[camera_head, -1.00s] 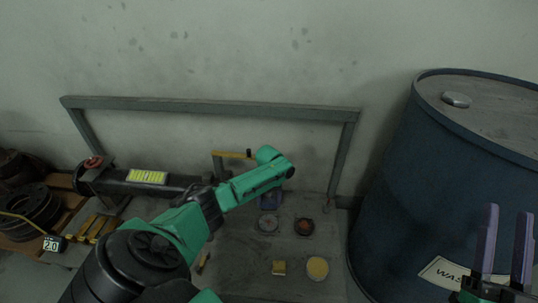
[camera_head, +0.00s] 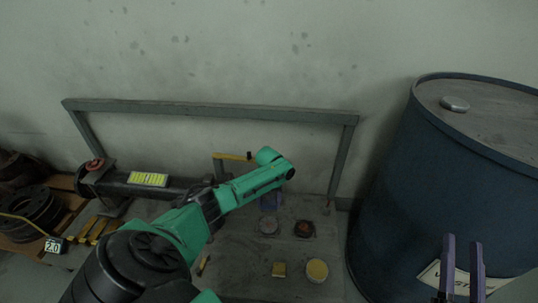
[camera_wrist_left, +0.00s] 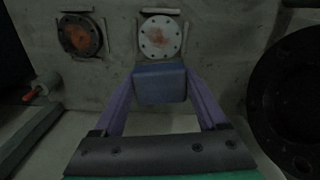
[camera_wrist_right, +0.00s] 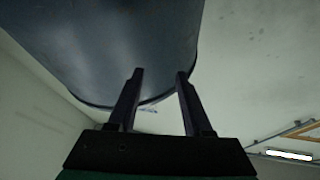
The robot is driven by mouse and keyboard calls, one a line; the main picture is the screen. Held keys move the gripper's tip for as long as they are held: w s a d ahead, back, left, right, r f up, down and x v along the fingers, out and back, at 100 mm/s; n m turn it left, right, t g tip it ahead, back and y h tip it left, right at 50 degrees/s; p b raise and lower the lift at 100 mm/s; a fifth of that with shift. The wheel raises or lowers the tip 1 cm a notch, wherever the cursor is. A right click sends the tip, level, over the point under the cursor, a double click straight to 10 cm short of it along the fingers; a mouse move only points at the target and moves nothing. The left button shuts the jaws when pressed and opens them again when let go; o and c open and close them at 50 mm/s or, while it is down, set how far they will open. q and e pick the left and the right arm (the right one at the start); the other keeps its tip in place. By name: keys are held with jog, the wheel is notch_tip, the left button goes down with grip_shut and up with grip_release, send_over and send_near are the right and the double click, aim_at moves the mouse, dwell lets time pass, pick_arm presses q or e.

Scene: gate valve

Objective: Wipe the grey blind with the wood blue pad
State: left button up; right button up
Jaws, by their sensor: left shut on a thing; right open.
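The blue pad (camera_wrist_left: 160,84) is a block gripped between the purple fingers of my left gripper (camera_wrist_left: 160,92), which is shut on it. The grey blind (camera_wrist_left: 160,37) is a pale round plate with bolt holes and a rusty patch, just beyond the pad in the left wrist view. My right gripper (camera_head: 462,240) is open and empty in front of the drum.
A dark rusty blind (camera_head: 304,229) lies beside the grey one. A big blue drum (camera_head: 430,190) stands right. A dark pipe (camera_head: 160,188) and grey frame (camera_head: 210,108) are behind and left.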

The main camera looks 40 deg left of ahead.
jog(key=s+f+g+p, duration=0.1)
jog(key=s+f+g, duration=0.2)
jog(key=f, duration=0.7)
jog(key=s+a+f+m+g+h+p, duration=0.1)
jog(key=s+f+g, duration=0.3)
jog(key=f, duration=0.5)
jog(key=shift+s+a+f, duration=0.2)
jog(key=shift+s+f, duration=0.2)
